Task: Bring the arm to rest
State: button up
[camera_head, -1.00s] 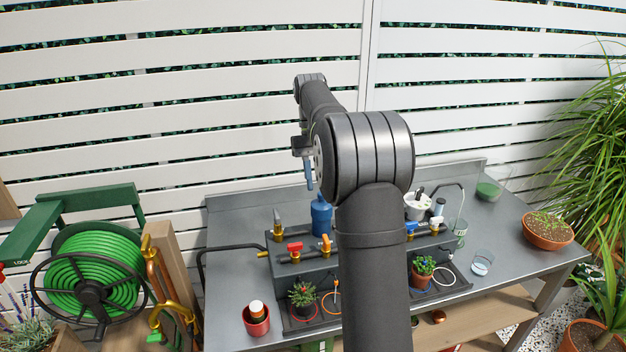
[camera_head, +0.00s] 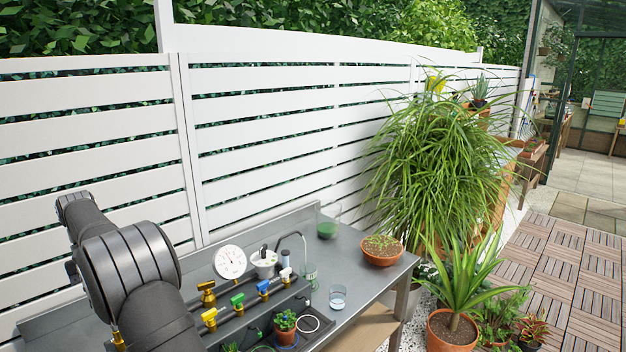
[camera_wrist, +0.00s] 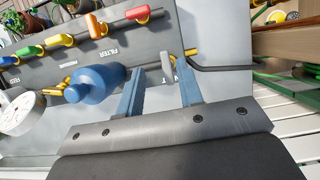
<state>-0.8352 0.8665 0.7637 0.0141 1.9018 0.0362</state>
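My gripper (camera_wrist: 158,66) shows in the wrist view with two blue fingers spread apart and nothing held between them. It hangs above the grey bench, beside a blue bottle (camera_wrist: 97,83). A valve with a pale grey handle (camera_wrist: 167,67) shows beyond the gap between the fingers. In the head view my arm is bent and raised at the lower left, and it hides part of the bench. The fingers cannot be made out there.
A valve panel with coloured handles, such as a blue one (camera_head: 264,286), stands on the bench (camera_head: 352,262). A round gauge (camera_head: 230,262), a terracotta bowl (camera_head: 381,251) and a glass (camera_head: 338,297) stand around it. A slatted white fence (camera_head: 270,130) runs behind.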

jog(key=shift+s+a+f, duration=0.1)
jog(key=shift+a+f, duration=0.05)
jog(key=shift+f, duration=0.95)
jog(key=shift+a+f, duration=0.15)
jog(key=shift+f, duration=0.9)
